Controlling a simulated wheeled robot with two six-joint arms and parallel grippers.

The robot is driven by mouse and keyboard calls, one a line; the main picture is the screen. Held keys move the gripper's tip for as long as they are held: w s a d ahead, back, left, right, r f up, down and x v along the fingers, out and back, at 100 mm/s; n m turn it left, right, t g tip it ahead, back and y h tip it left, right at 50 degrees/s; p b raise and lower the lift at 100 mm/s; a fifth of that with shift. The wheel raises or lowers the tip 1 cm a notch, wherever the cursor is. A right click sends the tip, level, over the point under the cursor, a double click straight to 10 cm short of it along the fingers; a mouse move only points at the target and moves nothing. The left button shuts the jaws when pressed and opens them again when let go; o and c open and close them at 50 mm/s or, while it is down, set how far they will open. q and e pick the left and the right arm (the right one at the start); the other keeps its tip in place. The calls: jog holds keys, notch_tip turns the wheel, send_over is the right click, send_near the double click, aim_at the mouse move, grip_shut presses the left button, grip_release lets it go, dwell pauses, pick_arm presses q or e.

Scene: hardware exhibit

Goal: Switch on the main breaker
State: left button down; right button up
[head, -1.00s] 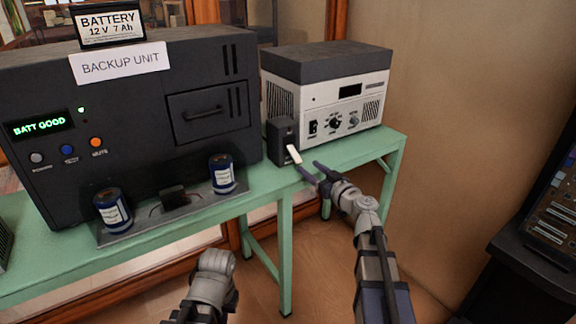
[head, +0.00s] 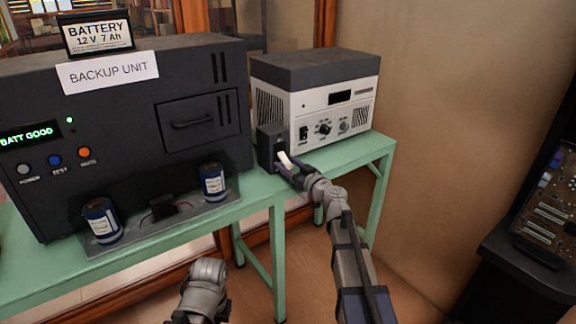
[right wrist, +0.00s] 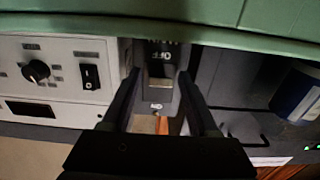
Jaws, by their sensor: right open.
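The main breaker (head: 270,141) is a small black box on the green table, in front of the white and grey unit. Its pale lever (head: 286,160) sticks out low on the front. In the right wrist view, which looks upside down, the breaker (right wrist: 160,48) shows the word OFF. My right gripper (head: 288,170) is open at the lever in the head view. In the right wrist view its two dark fingers (right wrist: 158,76) lie on either side of the lever area; contact cannot be told. My left gripper is not in view; only part of my left arm shows.
The white and grey unit (head: 335,105) with knobs and a rocker switch stands right behind the breaker. The black backup unit (head: 110,130) stands close on the left, with two blue cylinders (head: 212,181) in front. The green table's right end (head: 375,150) is clear.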

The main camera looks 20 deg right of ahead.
grip_shut()
dwell(0.3)
dwell(1.1)
